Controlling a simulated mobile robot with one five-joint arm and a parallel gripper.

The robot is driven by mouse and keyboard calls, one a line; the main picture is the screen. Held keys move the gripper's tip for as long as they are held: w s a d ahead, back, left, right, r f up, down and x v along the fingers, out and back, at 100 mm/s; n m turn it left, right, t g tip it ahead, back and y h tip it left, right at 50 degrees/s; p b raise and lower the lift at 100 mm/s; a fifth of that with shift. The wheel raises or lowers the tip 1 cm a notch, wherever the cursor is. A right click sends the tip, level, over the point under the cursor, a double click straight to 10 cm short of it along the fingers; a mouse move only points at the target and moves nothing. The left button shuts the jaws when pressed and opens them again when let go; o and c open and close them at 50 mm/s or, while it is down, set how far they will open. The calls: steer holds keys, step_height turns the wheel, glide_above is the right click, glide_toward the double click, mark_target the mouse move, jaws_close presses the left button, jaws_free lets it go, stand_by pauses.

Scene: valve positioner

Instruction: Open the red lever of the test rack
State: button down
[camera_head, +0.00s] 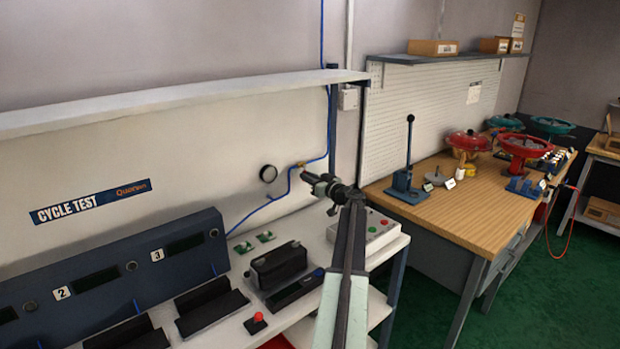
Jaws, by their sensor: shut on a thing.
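The test rack is the white bench (230,330) with a back panel marked CYCLE TEST (90,206). A blue air line (291,184) runs down the panel through a small brass valve fitting (303,165). My gripper (309,179) is at this fitting, at the end of my arm reaching in from the bottom. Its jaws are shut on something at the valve. No red lever shows clearly; the jaws hide that spot, so its angle cannot be told.
Below are a black device (278,264), a red button (257,318) and a control box (376,229). A wooden workbench (465,215) with red handwheels stands right. Green floor shows at the far right.

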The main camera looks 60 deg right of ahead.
steer(key=shift+w+a+r+m+p, duration=0.15)
steer(key=shift+a+r+m+p, duration=0.4)
steer(key=shift+m, duration=2.3)
steer(key=shift+w+a+r+m+p, duration=0.15)
steer(key=shift+a+r+m+p, duration=0.35)
steer(key=shift+m, duration=2.4)
steer(key=shift+w+a+r+m+p, duration=0.15)
steer(key=shift+a+r+m+p, duration=0.4)
steer(key=shift+m, duration=2.3)
steer(key=shift+d+r, duration=0.1)
steer(key=c, duration=1.4)
jaws_free()
steer(key=shift+c, duration=0.2)
steer(key=shift+s, duration=0.1)
steer(key=v, duration=0.7)
steer(key=shift+s, duration=0.3)
